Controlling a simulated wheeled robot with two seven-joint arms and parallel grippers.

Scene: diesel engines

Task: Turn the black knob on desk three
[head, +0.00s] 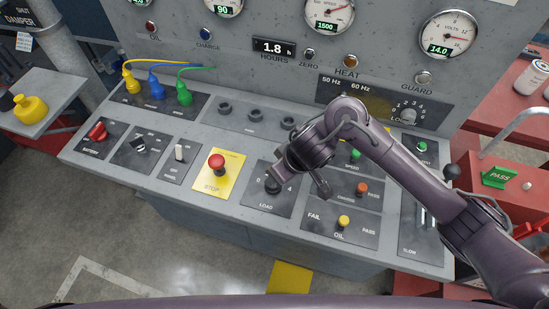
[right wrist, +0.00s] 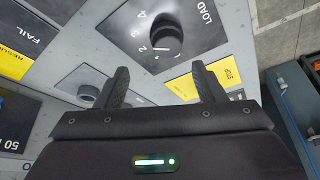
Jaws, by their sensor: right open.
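A black round knob (head: 272,185) sits on a dark plate marked LOAD on the sloping grey desk (head: 235,135). In the right wrist view the knob (right wrist: 166,38) stands ahead of the fingers, with numbers and a white mark beside it. My right gripper (head: 300,178) is above the LOAD plate, close to the knob's right. Its two fingers (right wrist: 163,84) are apart with nothing between them, and they appear short of the knob. Part of the plate is hidden behind the gripper. My left gripper is not in view. No desk number is readable.
A red STOP button (head: 216,163) on a yellow plate is left of the knob. A dark-handled switch (head: 138,145) and plugged cables (head: 184,93) are farther left. An OIL plate with a yellow button (head: 344,222) lies right. Gauges (head: 447,35) line the upright panel behind.

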